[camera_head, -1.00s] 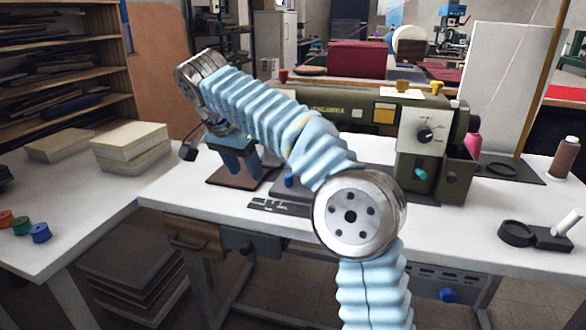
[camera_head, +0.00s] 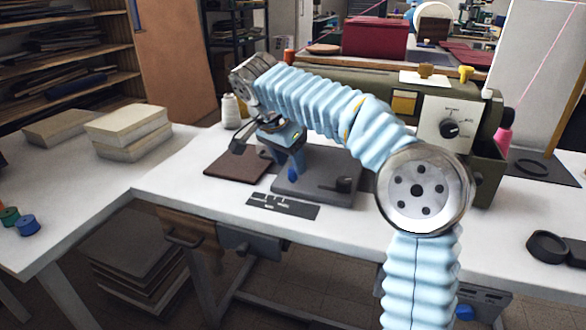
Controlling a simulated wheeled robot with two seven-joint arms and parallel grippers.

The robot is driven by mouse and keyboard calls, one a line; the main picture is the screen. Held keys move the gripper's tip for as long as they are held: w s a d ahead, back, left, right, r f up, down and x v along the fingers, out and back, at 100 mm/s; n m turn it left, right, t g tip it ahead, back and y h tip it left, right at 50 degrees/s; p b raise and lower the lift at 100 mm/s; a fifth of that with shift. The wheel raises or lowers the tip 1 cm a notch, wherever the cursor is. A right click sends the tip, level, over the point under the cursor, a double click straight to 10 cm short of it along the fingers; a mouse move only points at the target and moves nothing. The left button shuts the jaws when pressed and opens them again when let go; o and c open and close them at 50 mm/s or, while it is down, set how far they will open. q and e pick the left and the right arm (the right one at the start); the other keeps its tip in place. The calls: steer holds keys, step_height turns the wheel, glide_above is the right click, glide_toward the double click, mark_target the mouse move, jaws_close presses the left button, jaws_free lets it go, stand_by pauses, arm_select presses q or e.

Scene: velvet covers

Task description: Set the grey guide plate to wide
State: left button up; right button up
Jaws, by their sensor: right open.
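A dark grey flat plate with pale markings and slots (camera_head: 283,206) lies on the white table near its front edge. I cannot tell for certain whether it is the guide plate. Behind it is the grey bed (camera_head: 318,188) of an olive sewing machine (camera_head: 378,100), with a small black knob (camera_head: 343,185) on it. My right gripper (camera_head: 291,172) has blue fingers pointing down over the left part of this bed. It is open, and I see nothing held. Contact is not clear. My arm hides part of the machine. My left gripper is out of view.
A brown mat (camera_head: 237,167) lies left of the bed, with a white thread cone (camera_head: 231,112) behind it. Pale stacked blocks (camera_head: 128,127) stand on the left table. A round black dish (camera_head: 546,247) sits at right.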

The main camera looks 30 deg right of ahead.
mark_target(293, 169)
steer(key=shift+x, duration=1.7)
steer(key=shift+c, duration=0.3)
jaws_close()
steer(key=shift+s, duration=0.1)
